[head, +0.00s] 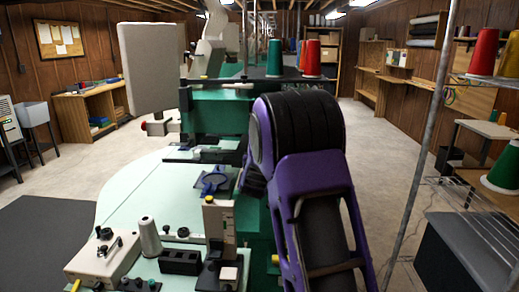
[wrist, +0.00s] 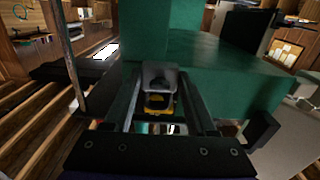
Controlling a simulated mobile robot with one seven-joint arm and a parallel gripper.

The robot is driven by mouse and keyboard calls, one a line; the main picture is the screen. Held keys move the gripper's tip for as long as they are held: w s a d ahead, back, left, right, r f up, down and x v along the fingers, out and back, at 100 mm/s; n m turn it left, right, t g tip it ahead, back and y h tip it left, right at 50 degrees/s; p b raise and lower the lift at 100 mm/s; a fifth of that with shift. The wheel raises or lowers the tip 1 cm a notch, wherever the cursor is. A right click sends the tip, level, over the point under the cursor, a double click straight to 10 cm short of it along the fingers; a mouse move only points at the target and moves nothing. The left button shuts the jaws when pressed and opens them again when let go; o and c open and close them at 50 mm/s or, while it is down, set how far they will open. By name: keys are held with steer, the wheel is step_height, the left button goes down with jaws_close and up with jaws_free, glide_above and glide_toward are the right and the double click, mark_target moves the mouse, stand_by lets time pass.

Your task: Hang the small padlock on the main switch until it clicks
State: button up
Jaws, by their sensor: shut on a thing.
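In the wrist view, my gripper (wrist: 160,88) has its two dark fingers around a small yellow and black thing (wrist: 160,103), which appears to be the padlock. I cannot tell whether that is part of the padlock or a separate part on the green machine. The shackle is not clear. In the head view, my purple and black arm hides the gripper and what it holds. I cannot pick out the main switch with certainty in either view.
A green machine body (wrist: 220,65) fills the space just ahead of my fingers. In the head view, a pale table (head: 140,195) carries a thread spool (head: 149,236) and small fixtures. A metal post (head: 420,130) and shelf with cones stand right. The floor (head: 375,140) beyond is clear.

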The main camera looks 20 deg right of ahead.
steer(key=x, duration=0.2)
steer(key=f+x, duration=0.1)
steer(key=x, duration=0.1)
steer(key=shift+w+d+p, duration=0.1)
steer(key=shift+w+p, duration=0.25)
steer(key=shift+w, duration=0.05)
steer(key=shift+r+b, duration=0.1)
steer(key=shift+b, duration=0.25)
stand_by(0.6)
steer(key=shift+f+b, duration=0.4)
steer(key=shift+b, duration=0.1)
steer(key=o, duration=1.5)
steer(key=shift+c, duration=0.2)
